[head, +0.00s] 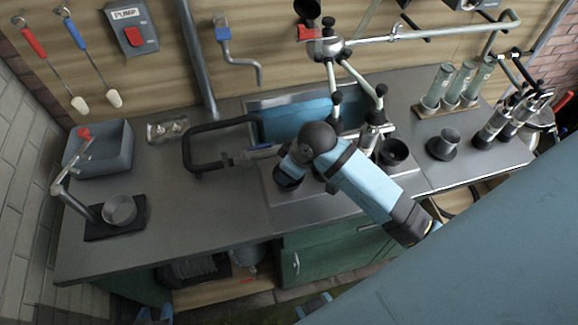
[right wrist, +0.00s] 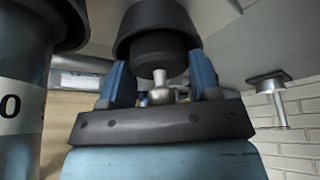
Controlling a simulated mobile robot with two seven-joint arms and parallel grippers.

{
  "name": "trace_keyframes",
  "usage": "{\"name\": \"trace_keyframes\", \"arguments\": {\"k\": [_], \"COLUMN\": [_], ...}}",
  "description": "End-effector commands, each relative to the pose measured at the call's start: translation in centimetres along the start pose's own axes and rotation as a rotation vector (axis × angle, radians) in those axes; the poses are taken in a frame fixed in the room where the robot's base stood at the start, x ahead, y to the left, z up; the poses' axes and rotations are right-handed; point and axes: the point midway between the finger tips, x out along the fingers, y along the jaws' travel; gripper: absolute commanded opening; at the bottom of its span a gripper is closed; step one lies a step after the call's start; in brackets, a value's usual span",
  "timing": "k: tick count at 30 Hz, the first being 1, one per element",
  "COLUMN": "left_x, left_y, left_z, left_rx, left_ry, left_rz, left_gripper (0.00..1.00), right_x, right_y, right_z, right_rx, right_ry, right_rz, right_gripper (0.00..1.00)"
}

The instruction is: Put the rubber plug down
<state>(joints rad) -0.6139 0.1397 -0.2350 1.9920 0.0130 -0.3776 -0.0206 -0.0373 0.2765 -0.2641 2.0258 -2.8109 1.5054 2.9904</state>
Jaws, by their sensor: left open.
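I cannot single out the rubber plug for certain. In the right wrist view, the two blue fingers of my right gripper (right wrist: 160,85) stand apart. A dark tapered piece (right wrist: 155,35) with a pale metal knob shows between and beyond them; I cannot tell whether they touch it.
A grey basin (head: 108,150) and a cup on a black base (head: 119,210) are at left on the counter (head: 200,225). Several green-grey cylinders (head: 463,82) stand at right. The left front counter is clear.

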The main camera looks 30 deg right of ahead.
Motion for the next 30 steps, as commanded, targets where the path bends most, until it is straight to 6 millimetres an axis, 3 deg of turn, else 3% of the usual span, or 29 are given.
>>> {"name": "trace_keyframes", "arguments": {"k": [5,11,21,30], "left_x": [0.0,0.1,0.6,0.9], "left_y": [0.0,0.0,0.1,0.0], "left_z": [-0.1,0.2,1.2,1.4], "left_rx": [0.000,0.000,-0.001,0.000], "left_ry": [0.002,0.003,-0.002,-0.001], "left_rz": [0.000,0.001,0.001,0.000], "left_gripper": [0.43,0.43,0.43,0.43], "right_x": [0.5,-1.8,-5.0,-6.6], "right_y": [-0.2,-0.2,-0.2,-0.1], "right_z": [0.5,0.0,7.4,10.6], "right_rx": [0.000,-0.001,0.001,0.000], "right_ry": [-0.017,-0.011,-0.012,-0.009], "right_rz": [-0.007,-0.006,-0.005,-0.004], "right_gripper": [0.68,0.68,0.68,0.68]}}
